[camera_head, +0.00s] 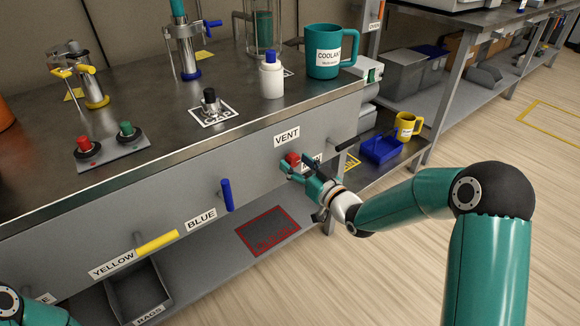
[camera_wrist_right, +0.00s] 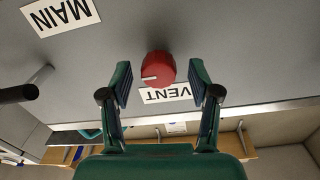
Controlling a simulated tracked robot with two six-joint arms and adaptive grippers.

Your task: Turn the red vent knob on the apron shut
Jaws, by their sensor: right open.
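The red vent knob (camera_head: 293,158) sits on the grey apron of the bench, just under the white VENT label (camera_head: 287,136). In the right wrist view the knob (camera_wrist_right: 158,68) is round, with a pale pointer line toward its left side. My right gripper (camera_head: 287,168) is at the apron by the knob. In the wrist view its two fingers (camera_wrist_right: 158,82) are open, one on each side of the knob, with a gap to each. The MAIN label is partly hidden by the gripper in the head view. Only part of my left arm shows at the lower left; its gripper is out of view.
A black handle (camera_head: 348,142) sticks out right of the knob. A blue handle (camera_head: 227,194) and a yellow handle (camera_head: 157,243) stick out of the apron to the left. A white bottle (camera_head: 271,80) and green COOLANT mug (camera_head: 323,58) stand on the bench above.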

